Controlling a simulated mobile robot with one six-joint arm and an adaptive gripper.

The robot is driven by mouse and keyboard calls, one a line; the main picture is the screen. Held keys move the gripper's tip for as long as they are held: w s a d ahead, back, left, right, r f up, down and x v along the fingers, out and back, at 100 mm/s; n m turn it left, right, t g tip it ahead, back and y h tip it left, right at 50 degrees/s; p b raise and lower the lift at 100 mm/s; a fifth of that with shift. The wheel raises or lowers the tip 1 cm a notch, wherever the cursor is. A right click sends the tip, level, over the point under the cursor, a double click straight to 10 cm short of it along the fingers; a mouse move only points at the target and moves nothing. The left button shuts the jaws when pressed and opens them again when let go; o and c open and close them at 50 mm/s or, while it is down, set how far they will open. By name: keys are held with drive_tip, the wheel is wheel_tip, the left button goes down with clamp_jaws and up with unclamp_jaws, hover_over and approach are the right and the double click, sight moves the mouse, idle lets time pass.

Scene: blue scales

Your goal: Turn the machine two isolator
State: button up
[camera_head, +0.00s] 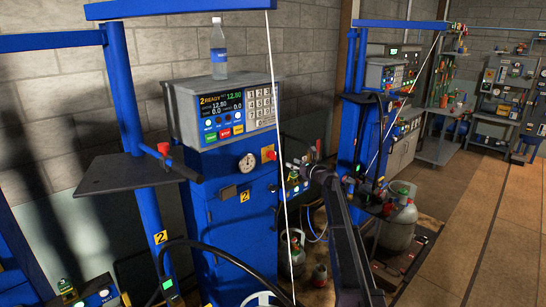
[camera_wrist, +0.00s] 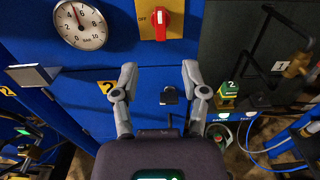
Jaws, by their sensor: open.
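The machine two isolator (camera_head: 268,153) is a red knob on a yellow plate on the blue machine's front. In the wrist view the isolator (camera_wrist: 160,22) is at the top centre. Its handle looks upright, with "OFF" printed to its left. My gripper (camera_wrist: 160,69) is open and empty, its fingertips below the knob in that picture and apart from it. In the head view my gripper (camera_head: 297,168) is right of the isolator. Machine two (camera_head: 232,235) carries yellow "2" labels and a display reading "2 READY".
A round pressure gauge (camera_wrist: 80,25) is left of the isolator. A dark padlock (camera_wrist: 168,95) shows between my fingers. A grey ledge (camera_wrist: 33,75) juts out at left. A bottle (camera_head: 218,50) stands on the console. A gas cylinder (camera_head: 398,222) stands at right; open floor lies beyond.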

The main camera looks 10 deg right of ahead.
sight(275, 156)
drive_tip(key=x, duration=1.2)
drive_tip(key=shift+w, duration=0.1)
